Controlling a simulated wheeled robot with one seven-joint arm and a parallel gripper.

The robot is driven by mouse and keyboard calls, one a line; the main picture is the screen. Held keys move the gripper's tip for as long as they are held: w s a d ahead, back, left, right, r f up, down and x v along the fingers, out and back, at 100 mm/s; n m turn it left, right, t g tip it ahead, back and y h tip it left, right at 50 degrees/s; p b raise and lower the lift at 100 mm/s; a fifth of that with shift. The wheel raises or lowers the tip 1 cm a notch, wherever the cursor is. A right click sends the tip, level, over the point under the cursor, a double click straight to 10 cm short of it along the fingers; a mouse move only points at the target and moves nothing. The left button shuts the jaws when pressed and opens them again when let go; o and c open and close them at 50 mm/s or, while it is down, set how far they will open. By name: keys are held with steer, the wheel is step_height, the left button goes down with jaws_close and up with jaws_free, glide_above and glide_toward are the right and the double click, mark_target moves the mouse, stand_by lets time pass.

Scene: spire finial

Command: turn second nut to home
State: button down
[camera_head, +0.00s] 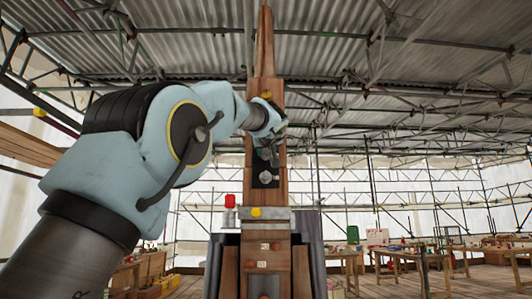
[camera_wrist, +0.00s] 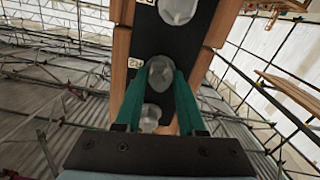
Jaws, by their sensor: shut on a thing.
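The wooden spire (camera_head: 267,90) stands upright with a dark plate (camera_head: 262,182) on its face. In the wrist view the plate (camera_wrist: 145,45) carries three pale metal nuts in a row. My gripper's green fingers (camera_wrist: 161,80) are shut on the middle nut (camera_wrist: 160,70), beside a label that seems to read R2. Another nut (camera_wrist: 178,10) is at the top edge of that view, and a third (camera_wrist: 150,115) shows between the fingers, partly hidden. In the head view my gripper (camera_head: 268,141) is at the plate, above a visible nut (camera_head: 265,177), and covers part of the plate.
Below the plate is a grey metal collar (camera_head: 279,214) with a yellow knob (camera_head: 256,212). A red lamp-like object (camera_head: 230,201) stands to its left. Work tables with items (camera_head: 420,250) are at the far right. Scaffolding surrounds the spire, with open space to its right.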

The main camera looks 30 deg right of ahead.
steer(key=m, duration=0.4)
steer(key=shift+m, duration=0.3)
steer(key=m, duration=0.3)
steer(key=shift+d+m, duration=0.1)
steer(key=shift+m, duration=0.2)
steer(key=m+p, duration=0.1)
steer(key=m, duration=0.7)
steer(key=shift+p, duration=0.35)
steer(key=m+p, duration=0.1)
steer(key=m, duration=0.3)
steer(key=shift+m, duration=0.3)
steer(key=m+p, duration=0.2)
steer(key=m, duration=0.2)
steer(key=shift+f+m, duration=0.1)
steer(key=shift+m, duration=0.2)
steer(key=m+p, duration=0.2)
steer(key=m, duration=0.2)
steer(key=shift+f+m+p, duration=0.15)
steer(key=shift+m+p, duration=0.4)
steer(key=shift+m, duration=1.25)
